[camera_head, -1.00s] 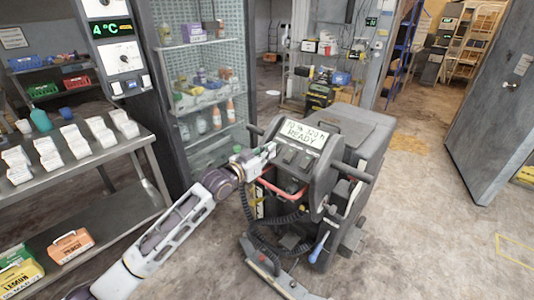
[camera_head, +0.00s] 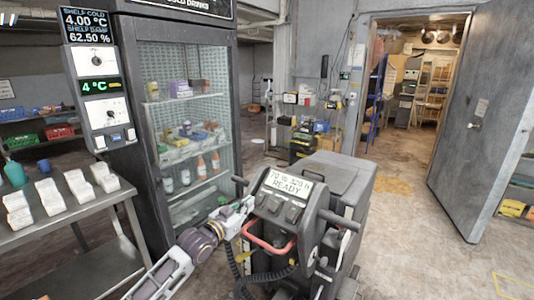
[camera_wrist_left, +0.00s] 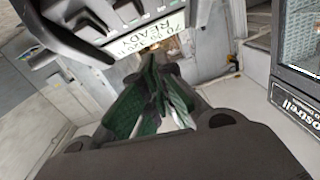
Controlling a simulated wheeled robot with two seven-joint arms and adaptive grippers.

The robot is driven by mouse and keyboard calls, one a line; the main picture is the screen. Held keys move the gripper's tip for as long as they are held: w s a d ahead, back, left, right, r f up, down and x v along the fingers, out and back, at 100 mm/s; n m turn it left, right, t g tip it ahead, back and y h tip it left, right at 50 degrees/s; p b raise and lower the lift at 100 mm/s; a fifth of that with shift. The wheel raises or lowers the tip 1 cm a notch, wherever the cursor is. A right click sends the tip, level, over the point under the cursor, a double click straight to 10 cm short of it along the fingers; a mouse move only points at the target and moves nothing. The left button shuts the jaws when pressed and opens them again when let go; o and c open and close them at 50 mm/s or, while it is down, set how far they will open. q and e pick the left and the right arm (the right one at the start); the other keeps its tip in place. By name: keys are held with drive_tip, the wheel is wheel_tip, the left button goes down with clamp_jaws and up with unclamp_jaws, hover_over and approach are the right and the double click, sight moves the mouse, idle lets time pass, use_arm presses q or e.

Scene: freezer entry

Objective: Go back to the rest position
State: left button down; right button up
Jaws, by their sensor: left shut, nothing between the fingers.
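My left gripper (camera_head: 246,204) is at the left side of the dark floor machine's control head (camera_head: 290,207), close beside it. I cannot tell in the head view whether they touch. In the left wrist view the green-padded fingers of the left gripper (camera_wrist_left: 155,72) are together with nothing between them. The machine's display (camera_head: 288,183) reads READY on its bottom line. It also shows in the left wrist view (camera_wrist_left: 145,33), above the fingers. My left arm reaches in from the lower left. My right gripper is not in view.
A glass-front cabinet (camera_head: 188,120) with bottles and boxes stands behind the left arm. A metal table (camera_head: 75,220) with white boxes is at the left. An open grey door (camera_head: 480,120) stands at the right. The floor (camera_head: 430,255) right of the machine is clear.

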use_arm(q)
drive_tip(key=w+a+f+n+y, duration=0.1)
drive_tip(key=w+a+f+y, duration=0.25)
drive_tip(key=a+f, duration=0.6)
drive_tip(key=w+a+f+n+y, duration=0.1)
drive_tip(key=w+a+f+y, duration=0.3)
drive_tip(key=a+f, duration=0.5)
drive_tip(key=s+a+f+n+g+y, duration=0.15)
drive_tip(key=s+a+f, duration=0.35)
drive_tip(key=f, duration=0.9)
drive_tip(key=s+a+f+g+y, duration=0.1)
drive_tip(key=s+a+f+g, duration=0.3)
drive_tip(key=f, duration=0.9)
drive_tip(key=s+a+f+g, duration=0.1)
drive_tip(key=s+f+g, duration=0.1)
drive_tip(key=s+f, duration=1.05)
drive_tip(key=s+a+f+g, duration=0.1)
drive_tip(key=s+f+g, duration=0.1)
drive_tip(key=s+f, duration=1.05)
drive_tip(key=s+d+f+g, duration=0.1)
drive_tip(key=s+d+f, duration=0.1)
drive_tip(key=s, duration=0.9)
drive_tip(key=s+d+f+n+g, duration=0.1)
drive_tip(key=s+d+f+g, duration=0.1)
drive_tip(key=s, duration=1)
drive_tip(key=s+d+f+g, duration=0.1)
drive_tip(key=s+d+f, duration=0.1)
drive_tip(key=s, duration=1)
drive_tip(key=shift+d+n, duration=0.35)
drive_tip(key=shift+d, duration=0.3)
